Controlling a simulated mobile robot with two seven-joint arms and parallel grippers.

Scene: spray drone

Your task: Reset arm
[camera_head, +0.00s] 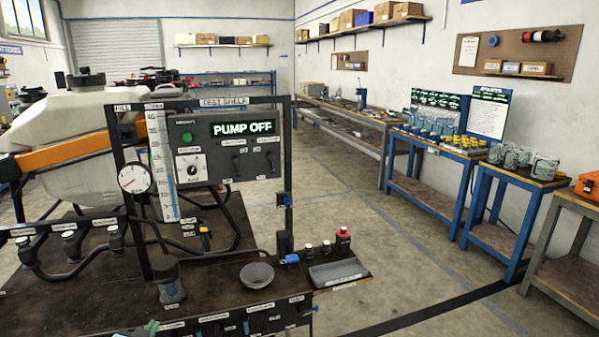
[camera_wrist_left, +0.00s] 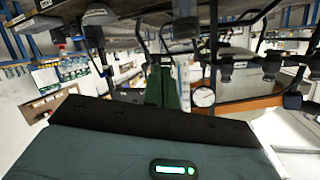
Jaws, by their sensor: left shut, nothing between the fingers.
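My left gripper (camera_head: 146,329) shows only as a small green-grey tip at the bottom edge of the head view, low in front of the test bench (camera_head: 90,255). In the left wrist view, the teal gripper body with a lit indicator fills the bottom, and the dark green fingers (camera_wrist_left: 168,86) rise from it. The fingers are shut with nothing between them. The wrist picture is upside down, with bench fittings along its top. My right gripper is in neither view.
The bench bears a control panel reading PUMP OFF (camera_head: 242,128), a pressure gauge (camera_head: 135,178), a grey bowl (camera_head: 257,274), a tray (camera_head: 338,272) and small bottles. A white tank (camera_head: 60,125) stands behind. Blue-legged tables (camera_head: 510,175) line the right wall; the floor between is clear.

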